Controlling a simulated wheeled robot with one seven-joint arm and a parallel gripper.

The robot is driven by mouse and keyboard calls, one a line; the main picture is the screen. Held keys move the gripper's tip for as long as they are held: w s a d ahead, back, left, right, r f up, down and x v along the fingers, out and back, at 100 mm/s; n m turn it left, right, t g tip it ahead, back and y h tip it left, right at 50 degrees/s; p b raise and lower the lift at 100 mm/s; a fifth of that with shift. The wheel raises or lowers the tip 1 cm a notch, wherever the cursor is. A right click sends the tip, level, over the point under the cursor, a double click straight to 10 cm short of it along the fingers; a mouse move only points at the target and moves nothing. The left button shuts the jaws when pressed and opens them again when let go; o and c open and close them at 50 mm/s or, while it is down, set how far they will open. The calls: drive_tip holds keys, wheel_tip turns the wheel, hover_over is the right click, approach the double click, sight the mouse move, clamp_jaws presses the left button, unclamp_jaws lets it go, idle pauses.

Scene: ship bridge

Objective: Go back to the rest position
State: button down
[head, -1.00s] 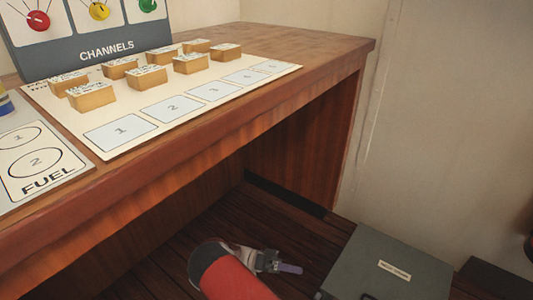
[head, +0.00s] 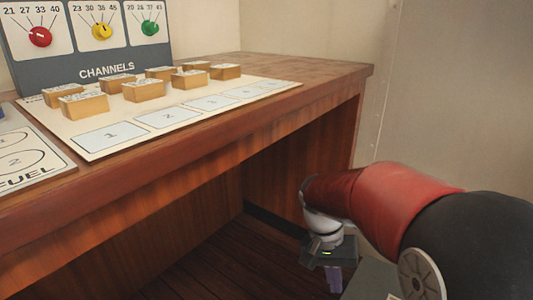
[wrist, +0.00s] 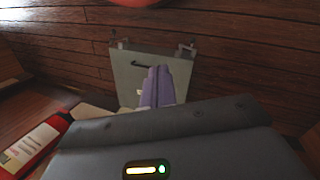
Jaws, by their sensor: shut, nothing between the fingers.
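My gripper (head: 334,280) hangs low in front of the wooden desk (head: 190,165), below the level of its top, at the end of my red and black arm. Its purple fingers point down. In the wrist view the fingers of my gripper (wrist: 157,86) are together with nothing between them. Behind them in that view lies a grey-green case (wrist: 125,72) with a dark handle, on the dark plank floor (wrist: 50,55). The gripper is apart from the desk.
On the desk, several wooden blocks (head: 143,91) stand on a white sheet with numbered squares (head: 168,117). A CHANNELS panel (head: 95,40) stands behind them. A FUEL sheet (head: 30,155) lies left. A red object (wrist: 35,143) shows at the wrist view's left. The space under the desk looks clear.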

drive_tip(key=s+r+n+t+y+b, duration=0.3)
drive_tip(key=s+r+n+t, duration=0.15)
drive_tip(key=s+t, duration=0.5)
wheel_tip(320, 180, up, 14)
drive_tip(key=s+g+p, duration=0.1)
drive_tip(key=s+p, duration=0.1)
drive_tip(key=p, duration=1.1)
drive_tip(key=shift+d+f+p, duration=0.15)
drive_tip(key=shift+d+p, duration=0.2)
drive_tip(key=shift+w, duration=0.1)
